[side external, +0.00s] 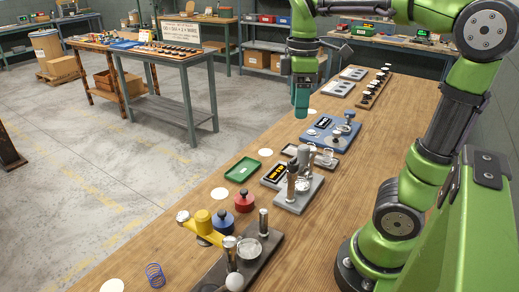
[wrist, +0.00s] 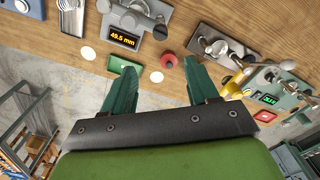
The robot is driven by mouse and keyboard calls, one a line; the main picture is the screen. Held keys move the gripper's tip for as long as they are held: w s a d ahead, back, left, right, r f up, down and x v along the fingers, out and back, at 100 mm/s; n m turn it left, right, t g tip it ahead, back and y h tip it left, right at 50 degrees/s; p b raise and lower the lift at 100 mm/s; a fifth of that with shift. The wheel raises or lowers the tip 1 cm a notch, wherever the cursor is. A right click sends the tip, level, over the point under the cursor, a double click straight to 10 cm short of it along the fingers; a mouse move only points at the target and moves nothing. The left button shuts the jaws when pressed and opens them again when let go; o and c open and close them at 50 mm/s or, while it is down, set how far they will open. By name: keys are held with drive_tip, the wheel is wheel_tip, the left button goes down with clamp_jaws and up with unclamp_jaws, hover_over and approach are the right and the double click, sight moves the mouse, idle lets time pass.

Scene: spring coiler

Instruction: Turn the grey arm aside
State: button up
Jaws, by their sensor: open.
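My gripper (side external: 302,112) hangs with teal fingers pointing down above the bench's far half, left of the blue-plated device (side external: 330,132). In the wrist view my gripper (wrist: 162,66) has its two fingers wide apart with nothing between them. No arm stands out clearly as the grey one. Candidates are grey metal parts on the grey-based gauge (side external: 298,196), with its 49.5 mm display (wrist: 123,39), and on the dark-based device (side external: 262,254), whose grey round part (wrist: 219,48) also shows in the wrist view. My gripper touches neither.
A green tray (side external: 242,170), a red knob-topped pot (side external: 244,202), a blue pot (side external: 222,222) and a yellow arm (side external: 198,231) line the bench's left side. A coil spring (side external: 155,275) lies at the near edge. Bare wood is free on the right (side external: 350,195).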

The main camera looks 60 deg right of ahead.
sight(294, 159)
wheel_tip(294, 159, down, 16)
drive_tip(key=shift+f, duration=0.1)
drive_tip(key=shift+c, duration=0.2)
clamp_jaws()
idle(0.4)
